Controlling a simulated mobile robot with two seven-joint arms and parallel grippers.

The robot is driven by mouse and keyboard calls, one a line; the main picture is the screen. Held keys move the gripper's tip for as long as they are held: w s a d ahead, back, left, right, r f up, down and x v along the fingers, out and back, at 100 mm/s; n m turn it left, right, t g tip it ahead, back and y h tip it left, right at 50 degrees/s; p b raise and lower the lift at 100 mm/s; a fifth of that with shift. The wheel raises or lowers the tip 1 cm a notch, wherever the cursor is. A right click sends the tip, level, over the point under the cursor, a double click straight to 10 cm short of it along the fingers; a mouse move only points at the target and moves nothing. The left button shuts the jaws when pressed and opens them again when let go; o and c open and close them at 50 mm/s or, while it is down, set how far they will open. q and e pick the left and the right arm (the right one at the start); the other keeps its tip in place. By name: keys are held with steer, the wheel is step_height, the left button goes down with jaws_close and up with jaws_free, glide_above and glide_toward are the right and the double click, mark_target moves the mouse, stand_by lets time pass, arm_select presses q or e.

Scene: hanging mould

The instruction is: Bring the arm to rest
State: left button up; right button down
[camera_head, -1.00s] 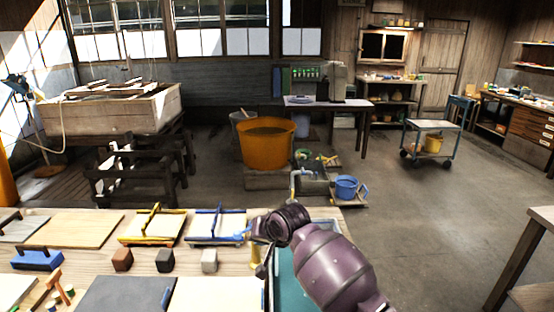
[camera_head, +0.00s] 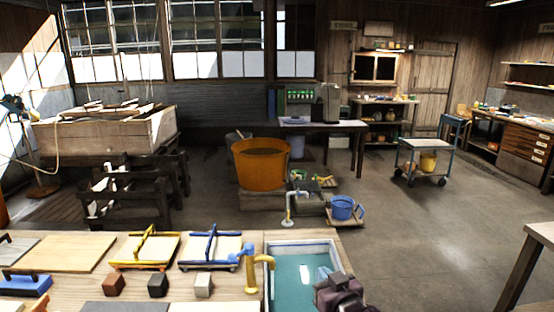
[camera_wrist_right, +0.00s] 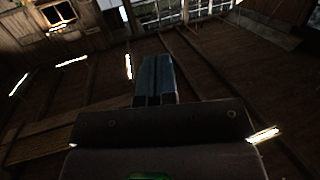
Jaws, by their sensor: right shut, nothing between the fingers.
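My right gripper (camera_wrist_right: 158,80) shows in the right wrist view with its two dark fingers side by side and shut, nothing between them. Behind the fingers there I see dark planks, a window and bright strips of light, with no object near the fingertips. In the head view a dark purple part of my right arm (camera_head: 345,296) shows at the bottom edge, in front of the right part of a water basin (camera_head: 340,244). The fingers cannot be made out clearly there. My left gripper is in neither view.
The near table holds a yellow-framed mould (camera_head: 147,263), a blue-framed mould (camera_head: 212,262), small blocks and a blue-handled tool (camera_head: 25,285). An orange tub (camera_head: 260,165) stands behind.

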steer(key=s+d+f+m+g+h, duration=0.1)
steer(key=s+d+f+h, duration=0.1)
steer(key=s+d+f, duration=0.3)
steer(key=s+d+f+m+g+h, duration=0.1)
steer(key=s+d+f, duration=0.5)
steer(key=s, duration=0.8)
steer(key=s+d+f+g+h, duration=0.2)
steer(key=s+d+f, duration=0.3)
steer(key=s+f, duration=0.5)
steer(key=shift+d+m+h+b, duration=0.3)
steer(key=shift+d+m+b, duration=0.05)
steer(key=shift+d+m, duration=0.05)
